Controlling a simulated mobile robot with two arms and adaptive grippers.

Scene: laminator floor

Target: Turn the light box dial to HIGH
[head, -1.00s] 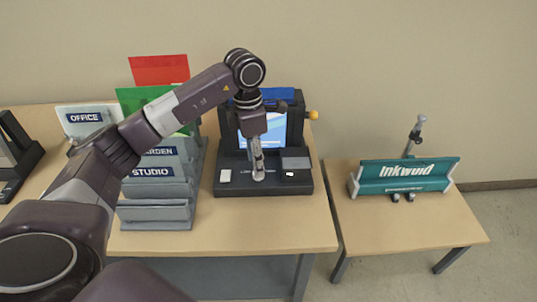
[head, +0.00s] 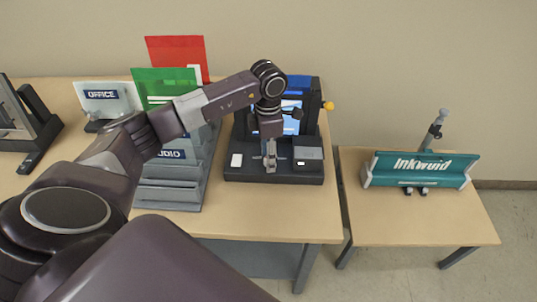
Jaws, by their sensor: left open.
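A black device with a lit blue screen (head: 291,122) stands on the left table. It appears to be the light box. An orange knob (head: 328,105) sticks out of its right side. I cannot tell whether this is the dial, and no HIGH mark can be read. My left gripper (head: 270,164) is open and points down over the device's black base (head: 240,174), in front of the screen. My left arm covers the left part of the screen. I cannot tell whether the fingertips touch the base. My right gripper is out of view.
A white piece (head: 237,160) and a grey block (head: 308,154) sit on the base either side of my gripper. A grey tiered rack (head: 172,190) with coloured folders stands left. The left table's front (head: 270,220) is clear.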

